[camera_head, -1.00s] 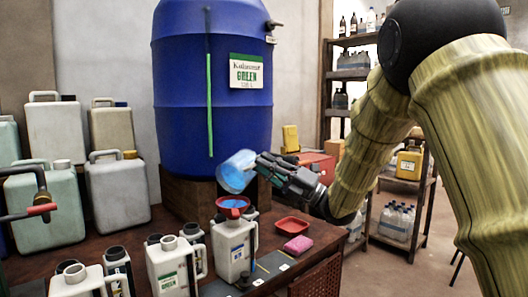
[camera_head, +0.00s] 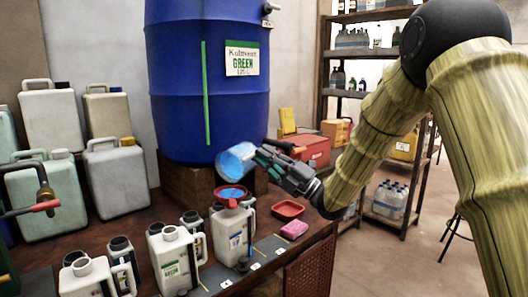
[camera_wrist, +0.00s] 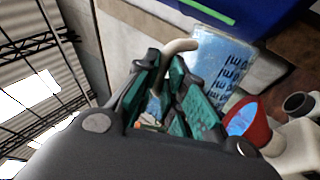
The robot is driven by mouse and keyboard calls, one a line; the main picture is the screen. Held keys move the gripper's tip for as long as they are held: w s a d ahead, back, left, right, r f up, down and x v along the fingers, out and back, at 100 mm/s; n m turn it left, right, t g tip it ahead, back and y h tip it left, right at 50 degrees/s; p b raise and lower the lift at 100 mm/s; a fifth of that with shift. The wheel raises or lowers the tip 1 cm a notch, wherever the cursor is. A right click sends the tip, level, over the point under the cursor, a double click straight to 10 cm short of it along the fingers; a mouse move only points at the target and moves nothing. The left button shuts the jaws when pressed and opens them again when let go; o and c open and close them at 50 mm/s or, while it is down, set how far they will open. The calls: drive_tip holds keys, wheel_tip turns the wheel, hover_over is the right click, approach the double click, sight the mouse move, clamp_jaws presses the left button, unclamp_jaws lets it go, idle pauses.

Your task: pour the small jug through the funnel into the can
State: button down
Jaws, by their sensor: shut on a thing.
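The small jug (camera_head: 236,160) is a clear cylinder with blue in it. It is tilted over the funnel, its body to the left of my gripper (camera_head: 268,163). My gripper is shut on its handle; in the wrist view, the green-padded fingers (camera_wrist: 172,98) close around it and the jug's side (camera_wrist: 225,65) shows dark blue markings. The red funnel (camera_head: 231,198) stands in the mouth of a white can (camera_head: 229,234) with a label, and blue liquid shows inside the funnel, also in the wrist view (camera_wrist: 245,122). No clear stream is visible between jug and funnel.
A big blue barrel (camera_head: 207,85) stands on a wooden block behind the jug. Several white cans (camera_head: 170,262) crowd the bench left of the funnel. A red dish (camera_head: 288,209) and a pink sponge (camera_head: 294,229) lie to the right. A tap with a red handle (camera_head: 46,205) juts in at left.

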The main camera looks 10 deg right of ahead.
drive_tip(key=shift+w+d+r+m+t+h+p, duration=0.15)
drive_tip(key=shift+w+m+t+h+p, duration=0.15)
drive_tip(key=shift+m+p, duration=0.3)
drive_tip(key=shift+w+d+m+t+h+p, duration=0.2)
drive_tip(key=shift+m+t+p, duration=0.25)
drive_tip(key=shift+p, duration=0.2)
drive_tip(key=shift+r+m+p, duration=0.1)
drive_tip(key=shift+m+p, duration=0.35)
drive_tip(key=shift+p, duration=0.05)
drive_tip(key=shift+w+d+r+m+t+h+p, duration=0.1)
drive_tip(key=shift+w+d+m+t+h+p, duration=0.25)
drive_tip(key=shift+m+p, duration=0.55)
drive_tip(key=shift+w+r+m+t+h+p, duration=0.1)
drive_tip(key=shift+w+m+t+h+p, duration=0.1)
drive_tip(key=shift+m+t+h+p, duration=0.45)
drive_tip(key=shift+w+d+r+m+p, duration=0.15)
drive_tip(key=shift+m+p, duration=0.3)
drive_tip(key=shift+p, duration=0.5)
drive_tip(key=shift+w+d+m+t+h+p, duration=0.2)
drive_tip(key=shift+m+t+h+p, duration=0.1)
drive_tip(key=shift+m+p, duration=0.4)
drive_tip(key=shift+w+r+m+t+h+p, duration=0.15)
drive_tip(key=shift+m+t+h+p, duration=0.15)
drive_tip(key=shift+m+p, duration=0.35)
